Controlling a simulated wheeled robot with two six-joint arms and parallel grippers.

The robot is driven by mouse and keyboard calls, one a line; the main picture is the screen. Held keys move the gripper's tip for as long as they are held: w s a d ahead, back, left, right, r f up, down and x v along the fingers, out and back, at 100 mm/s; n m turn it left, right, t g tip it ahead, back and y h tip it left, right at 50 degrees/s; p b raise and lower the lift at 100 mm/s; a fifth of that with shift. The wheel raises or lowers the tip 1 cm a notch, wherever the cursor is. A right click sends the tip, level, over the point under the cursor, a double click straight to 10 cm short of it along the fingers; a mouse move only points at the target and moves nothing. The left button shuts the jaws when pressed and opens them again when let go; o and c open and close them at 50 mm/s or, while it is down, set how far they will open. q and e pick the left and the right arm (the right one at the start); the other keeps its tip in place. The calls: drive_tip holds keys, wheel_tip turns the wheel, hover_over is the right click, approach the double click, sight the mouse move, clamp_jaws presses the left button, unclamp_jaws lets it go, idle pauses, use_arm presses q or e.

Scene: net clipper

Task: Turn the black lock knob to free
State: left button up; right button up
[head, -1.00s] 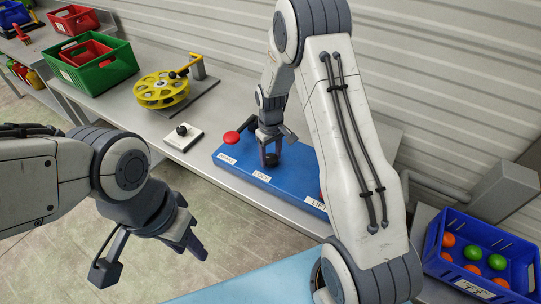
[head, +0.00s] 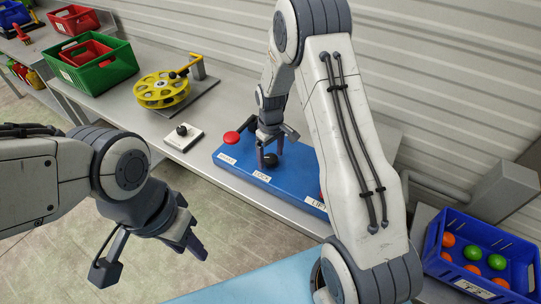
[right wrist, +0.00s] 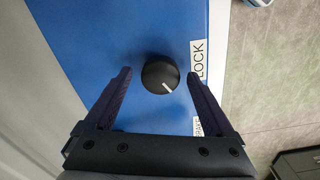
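The black lock knob (right wrist: 160,74) sits on the blue panel (right wrist: 105,40) beside the white LOCK label (right wrist: 199,62). Its white pointer line points toward the lower right in the right wrist view. In the head view the knob (head: 270,160) is under my right gripper (head: 270,150). In the right wrist view my right gripper (right wrist: 159,75) is open, with one finger on each side of the knob and gaps between. My left gripper (head: 150,258) is open and empty, over the floor at the lower left.
A red knob (head: 231,138) on a lever stands at the panel's left, and a LIFT label (head: 317,204) at its right. A small white box with a black knob (head: 182,131) and a yellow reel (head: 162,90) stand left on the bench. A blue crate (head: 480,254) with balls is at right.

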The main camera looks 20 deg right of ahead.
sight(270, 158)
wheel_tip(270, 158, up, 10)
drive_tip(key=b, duration=0.1)
drive_tip(key=shift+r, duration=0.2)
idle(0.3)
idle(0.4)
